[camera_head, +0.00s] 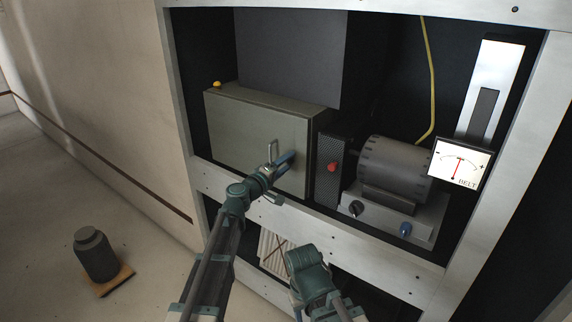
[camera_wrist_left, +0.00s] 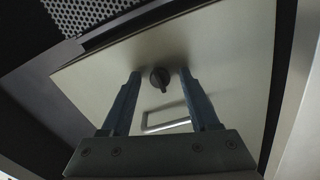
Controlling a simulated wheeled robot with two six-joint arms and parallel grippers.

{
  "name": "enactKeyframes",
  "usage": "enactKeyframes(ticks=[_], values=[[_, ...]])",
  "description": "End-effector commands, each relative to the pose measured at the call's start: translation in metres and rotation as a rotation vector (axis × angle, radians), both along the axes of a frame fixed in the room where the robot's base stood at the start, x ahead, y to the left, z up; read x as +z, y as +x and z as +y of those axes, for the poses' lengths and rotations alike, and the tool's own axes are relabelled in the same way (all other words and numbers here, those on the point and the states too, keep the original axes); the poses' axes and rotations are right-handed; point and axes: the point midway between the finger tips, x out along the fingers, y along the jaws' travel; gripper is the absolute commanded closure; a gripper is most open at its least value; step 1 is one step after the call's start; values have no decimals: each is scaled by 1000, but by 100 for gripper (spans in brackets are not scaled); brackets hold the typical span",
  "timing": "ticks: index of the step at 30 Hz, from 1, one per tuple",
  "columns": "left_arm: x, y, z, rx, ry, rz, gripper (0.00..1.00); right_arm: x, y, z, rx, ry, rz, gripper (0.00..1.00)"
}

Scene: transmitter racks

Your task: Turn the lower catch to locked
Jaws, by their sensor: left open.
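The grey-green cabinet (camera_head: 240,130) has a pale metal loop handle (camera_head: 272,151) on the right part of its front. In the left wrist view, a round dark catch (camera_wrist_left: 160,79) with a short lever sits on the cabinet door (camera_wrist_left: 220,50). The handle (camera_wrist_left: 167,127) shows beyond my gripper's base, below the catch in that picture. My left gripper (camera_head: 284,174) is open at the door. Its fingers (camera_wrist_left: 160,74) stand on both sides of the catch, apart from it. In the head view the gripper hides the catch. My right gripper (camera_head: 307,264) is low in front of the rack; its fingers are hidden.
Right of the cabinet are a perforated panel with a red knob (camera_head: 332,167), a dark motor (camera_head: 392,168), black and blue knobs, and a BELT meter (camera_head: 461,162). The white rack rail (camera_head: 340,245) runs below. A dark weight (camera_head: 95,253) stands on the floor at left.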

Motion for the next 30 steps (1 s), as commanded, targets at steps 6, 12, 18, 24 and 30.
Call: enactKeyframes(ticks=[6,12,18,24,30], values=[[0,-14,10,2,-1,0,38,0,0,0,0,0,0,50],[0,-51,35,3,0,0,38,0,0,0,0,0,0,50],[0,-83,59,2,0,0,38,0,0,0,0,0,0,50],[0,-104,75,1,0,0,38,0,0,0,0,0,0,50],[0,-112,81,0,0,0,38,0,0,0,0,0,0,50]])
